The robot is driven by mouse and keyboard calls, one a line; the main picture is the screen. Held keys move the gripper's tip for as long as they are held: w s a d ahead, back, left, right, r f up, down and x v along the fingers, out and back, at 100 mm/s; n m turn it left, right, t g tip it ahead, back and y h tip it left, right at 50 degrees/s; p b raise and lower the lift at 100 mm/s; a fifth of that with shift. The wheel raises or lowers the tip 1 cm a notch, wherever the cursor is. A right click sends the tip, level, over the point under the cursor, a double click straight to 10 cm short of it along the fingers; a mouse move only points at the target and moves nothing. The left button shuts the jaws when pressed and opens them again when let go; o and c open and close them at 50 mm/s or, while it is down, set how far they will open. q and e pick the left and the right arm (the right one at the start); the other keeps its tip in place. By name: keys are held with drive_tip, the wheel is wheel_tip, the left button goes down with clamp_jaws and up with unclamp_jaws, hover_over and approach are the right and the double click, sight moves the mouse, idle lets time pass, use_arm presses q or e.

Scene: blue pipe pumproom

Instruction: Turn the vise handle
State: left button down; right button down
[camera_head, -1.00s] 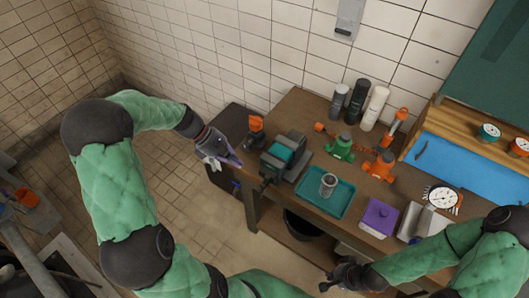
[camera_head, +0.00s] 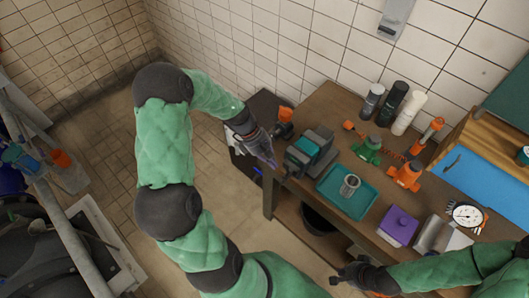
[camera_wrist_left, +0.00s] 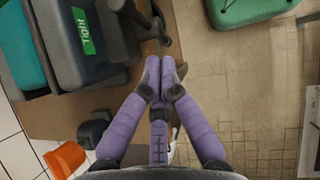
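The grey vise with teal parts (camera_head: 310,150) stands at the left end of the workbench. It also shows in the left wrist view (camera_wrist_left: 78,62), with a green "Tight" label (camera_wrist_left: 84,32). A dark bar, which looks like the vise handle (camera_wrist_left: 155,24), sits just beyond my left fingertips. My left gripper (camera_head: 270,162) is just left of the vise. In the left wrist view its purple fingers (camera_wrist_left: 160,68) converge with tips together, and nothing shows between them. My right gripper (camera_head: 350,274) is low by the bench's front edge, too small to read.
A teal tray (camera_head: 335,203) with a metal cup (camera_head: 349,185) lies right of the vise. An orange object (camera_head: 284,122) stands behind it. Green (camera_head: 367,149) and orange (camera_head: 405,175) valves and a purple box (camera_head: 397,226) are further right. Floor left of the bench is open.

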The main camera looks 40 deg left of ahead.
sight(286, 175)
use_arm(q)
drive_tip(key=shift+w+d+f, duration=0.1)
drive_tip(key=shift+d, duration=0.7)
drive_tip(key=shift+w+d+f, duration=0.1)
drive_tip(key=shift+d, duration=0.65)
drive_tip(key=shift+d+p, duration=0.4)
drive_tip(key=shift+d, duration=0.1)
